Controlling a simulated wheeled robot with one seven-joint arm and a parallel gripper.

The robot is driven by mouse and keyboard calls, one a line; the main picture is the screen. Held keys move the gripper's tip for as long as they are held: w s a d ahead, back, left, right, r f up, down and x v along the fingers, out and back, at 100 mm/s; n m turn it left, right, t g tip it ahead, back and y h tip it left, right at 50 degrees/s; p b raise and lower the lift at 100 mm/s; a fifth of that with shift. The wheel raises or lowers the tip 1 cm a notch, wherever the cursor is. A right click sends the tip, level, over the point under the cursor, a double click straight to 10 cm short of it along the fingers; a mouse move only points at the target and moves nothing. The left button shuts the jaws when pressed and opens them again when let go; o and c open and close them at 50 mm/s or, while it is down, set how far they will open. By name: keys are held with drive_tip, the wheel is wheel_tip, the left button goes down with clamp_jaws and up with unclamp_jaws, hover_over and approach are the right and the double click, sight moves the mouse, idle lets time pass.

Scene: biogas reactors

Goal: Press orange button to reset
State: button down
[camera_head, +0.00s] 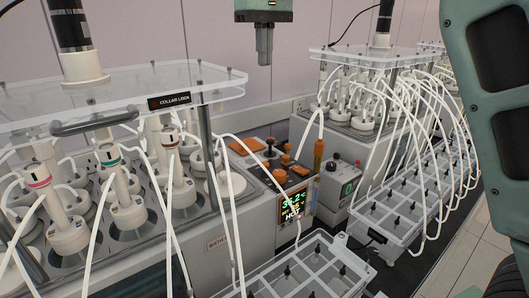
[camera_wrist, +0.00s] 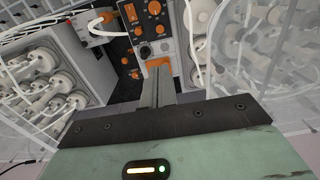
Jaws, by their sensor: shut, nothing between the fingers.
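The orange controls sit on top of the control box of the left reactor bath. I cannot tell which is the reset button. My gripper (camera_head: 265,60) is shut and empty, pointing down, well above the controls in the head view. It also shows in the wrist view (camera_wrist: 160,75). I see no contact.
A clear lid plate (camera_head: 120,95) with hoses covers the left reactor bath. A second bath with a lid (camera_head: 375,55) stands to the right. White hoses arch around the box. A white compartment tray (camera_head: 395,235) stands at right.

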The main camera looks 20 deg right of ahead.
sight(265, 163)
wheel_tip(265, 163, down, 24)
drive_tip(key=p, duration=0.3)
drive_tip(key=shift+r+p, duration=0.15)
drive_tip(key=shift+p, duration=0.2)
wheel_tip(265, 163, down, 2)
drive_tip(key=shift+f+b, duration=0.1)
drive_tip(key=shift+b, duration=0.5)
drive_tip(key=shift+s, duration=0.1)
wheel_tip(265, 163, up, 5)
drive_tip(key=p, duration=0.4)
wheel_tip(265, 163, up, 20)
drive_tip(key=b, duration=0.4)
drive_tip(key=shift+f, duration=0.25)
